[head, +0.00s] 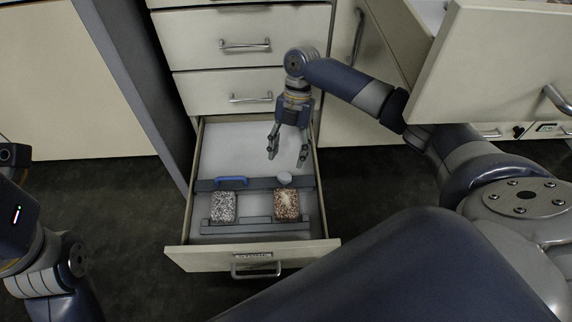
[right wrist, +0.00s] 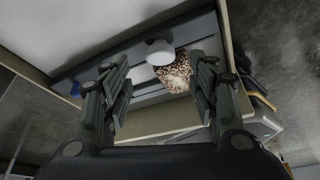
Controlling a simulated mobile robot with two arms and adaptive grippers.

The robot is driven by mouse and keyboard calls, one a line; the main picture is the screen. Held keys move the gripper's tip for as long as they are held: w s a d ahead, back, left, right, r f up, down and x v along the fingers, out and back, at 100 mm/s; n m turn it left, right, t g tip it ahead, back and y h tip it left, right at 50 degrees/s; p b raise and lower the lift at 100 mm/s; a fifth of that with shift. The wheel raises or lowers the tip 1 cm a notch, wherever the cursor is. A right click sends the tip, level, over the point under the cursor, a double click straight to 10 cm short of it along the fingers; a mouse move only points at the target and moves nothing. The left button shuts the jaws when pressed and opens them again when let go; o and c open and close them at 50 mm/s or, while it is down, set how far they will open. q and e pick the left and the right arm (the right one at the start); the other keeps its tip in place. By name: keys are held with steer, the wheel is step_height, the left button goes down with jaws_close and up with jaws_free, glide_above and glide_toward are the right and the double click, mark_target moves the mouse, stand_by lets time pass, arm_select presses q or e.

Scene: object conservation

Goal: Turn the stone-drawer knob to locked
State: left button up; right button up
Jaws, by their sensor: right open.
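The stone drawer (head: 215,152) is pulled open low in the cabinet. A round whitish knob (head: 285,178) sits on the grey bar (head: 255,183) across it, just behind a brown speckled stone (head: 286,204). A grey speckled stone (head: 222,207) lies to the left, near a blue handle (head: 232,181). My right gripper (head: 287,159) is open and points down over the drawer, behind the knob. In the right wrist view the knob (right wrist: 159,52) shows ahead, between and beyond the open fingers (right wrist: 160,95). Part of my left arm shows at the left edge; its fingers are not visible.
Closed drawers with metal handles (head: 245,46) are above the open one. Another open drawer (head: 500,60) juts out at the upper right, near my right arm. The drawer's front panel (head: 205,257) and side walls border the space. The back of the stone drawer is bare.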

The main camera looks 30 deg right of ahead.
steer(key=v, duration=0.5)
steer(key=shift+w+d+r, duration=0.1)
steer(key=shift+d+r, duration=0.05)
steer(key=shift+r, duration=0.2)
steer(key=shift+c, duration=0.3)
